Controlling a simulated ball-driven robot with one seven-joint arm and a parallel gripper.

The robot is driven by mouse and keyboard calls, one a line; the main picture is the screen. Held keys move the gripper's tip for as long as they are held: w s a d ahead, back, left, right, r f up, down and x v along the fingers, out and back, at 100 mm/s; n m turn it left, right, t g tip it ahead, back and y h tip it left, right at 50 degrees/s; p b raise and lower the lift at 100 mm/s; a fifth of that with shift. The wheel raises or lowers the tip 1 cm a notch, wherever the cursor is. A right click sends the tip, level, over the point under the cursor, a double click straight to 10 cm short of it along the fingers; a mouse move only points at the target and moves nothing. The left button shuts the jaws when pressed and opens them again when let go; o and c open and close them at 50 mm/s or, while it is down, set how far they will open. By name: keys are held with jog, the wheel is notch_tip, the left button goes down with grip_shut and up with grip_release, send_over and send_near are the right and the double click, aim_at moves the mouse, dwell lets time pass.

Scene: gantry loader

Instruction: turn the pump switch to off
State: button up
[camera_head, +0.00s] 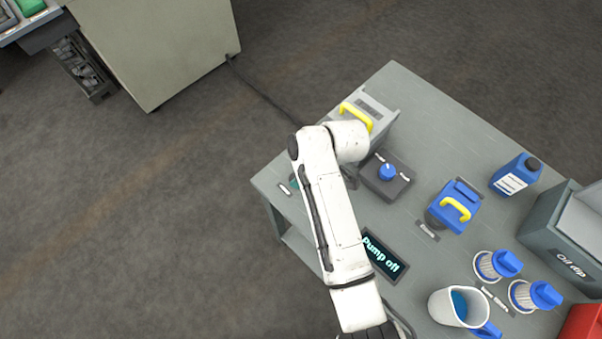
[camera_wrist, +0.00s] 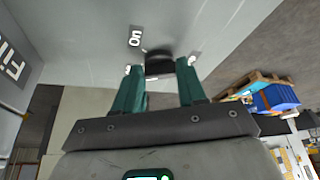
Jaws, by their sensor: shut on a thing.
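The pump switch is a dark round knob (camera_wrist: 158,65) on a light grey surface in the wrist view. A label reading "On" (camera_wrist: 135,36) is beside it. My gripper (camera_wrist: 159,72) has its green fingertips on either side of the knob and is shut on it. The knob's pointer direction cannot be made out. In the head view my arm hides the knob, and only a bit of teal finger (camera_head: 293,184) shows near the table's left corner. A dark display on the table reads "Pump off" (camera_head: 382,255).
The grey table (camera_head: 405,90) also holds a yellow-handled grey unit (camera_head: 375,98), a dark box with a blue knob (camera_head: 387,172), a blue yellow-handled unit (camera_head: 455,205), a blue bottle (camera_head: 515,175), two filters (camera_head: 497,264), a jug (camera_head: 450,307) and an "Oil dip" box (camera_head: 568,250). Open floor lies left.

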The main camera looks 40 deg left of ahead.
jog(key=shift+n, duration=0.6)
jog(key=o, duration=1.1)
jog(key=shift+c, duration=0.2)
jog(key=v, duration=1)
jog(key=shift+w+r, duration=0.3)
jog(key=shift+r, duration=0.05)
jog(key=shift+d, duration=0.1)
